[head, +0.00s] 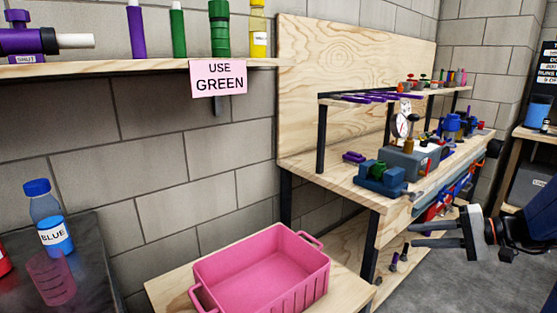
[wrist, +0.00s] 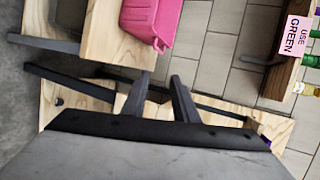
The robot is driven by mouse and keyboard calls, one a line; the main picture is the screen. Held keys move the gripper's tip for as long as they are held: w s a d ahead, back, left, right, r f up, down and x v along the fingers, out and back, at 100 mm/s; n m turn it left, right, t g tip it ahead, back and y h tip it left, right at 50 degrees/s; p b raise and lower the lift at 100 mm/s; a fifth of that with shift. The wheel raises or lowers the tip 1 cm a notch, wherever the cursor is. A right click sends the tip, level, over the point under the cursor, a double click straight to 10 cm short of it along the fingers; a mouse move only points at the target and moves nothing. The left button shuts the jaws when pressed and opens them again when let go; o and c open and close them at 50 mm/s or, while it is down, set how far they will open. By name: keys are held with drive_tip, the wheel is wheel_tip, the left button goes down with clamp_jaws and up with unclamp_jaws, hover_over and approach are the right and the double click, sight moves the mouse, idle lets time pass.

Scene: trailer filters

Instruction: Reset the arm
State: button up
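My gripper (head: 413,235) is at the right of the head view, held out in the air in front of the workbench (head: 345,178) and pointing left. Its two dark fingers are apart with nothing between them. In the wrist view my gripper (wrist: 159,80) also shows its fingers parted and empty, with wooden surfaces and the wall behind them. My arm reaches in from the right edge of the head view, and most of it is out of frame.
A pink crate (head: 265,268) stands on a low wooden table (head: 170,292). A shelf (head: 130,68) with bottles carries a "USE GREEN" sign (head: 218,78). A vise (head: 381,178) sits on the bench. A blue bottle (head: 48,220) stands at left. Grey floor is clear at lower right.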

drive_tip(key=s+a+f+n+g+h, duration=0.3)
drive_tip(key=s+a+g+h, duration=0.15)
drive_tip(key=s+a, duration=0.6)
drive_tip(key=s+f+n+t+h, duration=0.1)
drive_tip(key=s+n+t+h, duration=0.1)
drive_tip(key=s+n+h, duration=0.2)
drive_tip(key=shift+s+h, duration=1.55)
drive_tip(key=shift+s, duration=1.85)
